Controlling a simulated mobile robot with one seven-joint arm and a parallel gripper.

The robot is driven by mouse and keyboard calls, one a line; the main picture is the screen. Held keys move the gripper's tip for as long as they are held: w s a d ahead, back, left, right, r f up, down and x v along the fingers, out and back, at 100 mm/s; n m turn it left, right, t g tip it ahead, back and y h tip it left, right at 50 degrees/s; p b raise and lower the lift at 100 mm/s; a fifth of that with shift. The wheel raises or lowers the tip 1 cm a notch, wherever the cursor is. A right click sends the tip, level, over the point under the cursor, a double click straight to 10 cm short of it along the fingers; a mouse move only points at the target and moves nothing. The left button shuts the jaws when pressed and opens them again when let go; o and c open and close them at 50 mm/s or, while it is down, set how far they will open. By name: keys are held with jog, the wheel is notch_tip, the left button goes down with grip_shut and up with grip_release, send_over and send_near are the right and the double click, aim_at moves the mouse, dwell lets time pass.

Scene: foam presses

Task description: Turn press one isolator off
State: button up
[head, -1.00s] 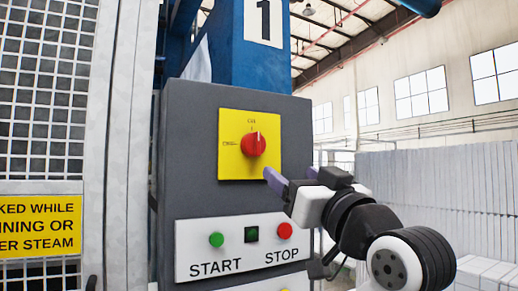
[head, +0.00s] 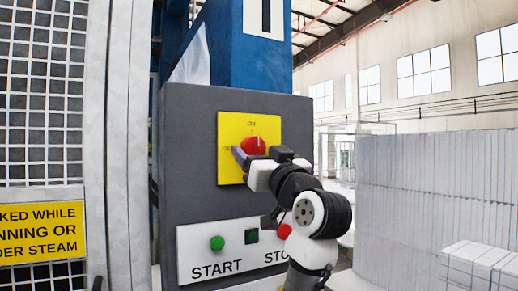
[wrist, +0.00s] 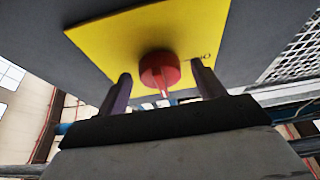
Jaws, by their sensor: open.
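The isolator is a red round knob (head: 253,146) on a yellow plate (head: 231,127), on the grey control box (head: 190,150) under the blue column marked 1. My gripper (head: 255,158) is at the lower part of the knob and hides some of it. In the wrist view the red knob (wrist: 160,70) lies between the tips of my two open purple fingers (wrist: 162,88), with a gap on each side. A pale mark on the knob points toward my gripper in that view. The yellow plate (wrist: 110,40) shows behind it, its lettering mostly unreadable.
A mesh guard (head: 40,90) stands left. White block stacks (head: 430,190) stand right.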

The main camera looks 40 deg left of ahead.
jog(key=shift+c, duration=0.5)
jog(key=c, duration=0.9)
jog(key=shift+n, duration=0.5)
jog(key=n, duration=0.1)
jog(key=n+g+b, duration=0.1)
jog(key=n+g, duration=0.1)
jog(key=n, duration=0.1)
jog(key=shift+w+d+y, duration=0.15)
jog(key=shift+w+y, duration=0.15)
jog(key=n+g, duration=0.1)
jog(key=n, duration=0.1)
jog(key=n+g, duration=0.1)
jog(key=n, duration=0.2)
jog(key=n+g, duration=0.2)
jog(key=shift+w+r+n, duration=0.15)
jog(key=shift+r+n, duration=0.1)
jog(key=shift+n, duration=0.05)
jog(key=n+g+h, duration=0.1)
jog(key=n, duration=0.1)
jog(key=n+p, duration=0.1)
jog(key=n, duration=0.2)
jog(key=shift+w+d+r+g+h, duration=0.1)
jog(key=shift+r+g+h, duration=0.05)
jog(key=shift+g+h, duration=0.25)
jog(key=n+h, duration=0.1)
jog(key=n, duration=0.3)
jog(key=shift+r+n+g, duration=0.15)
jog(key=shift+n+g, duration=0.15)
jog(key=shift+h, duration=0.3)
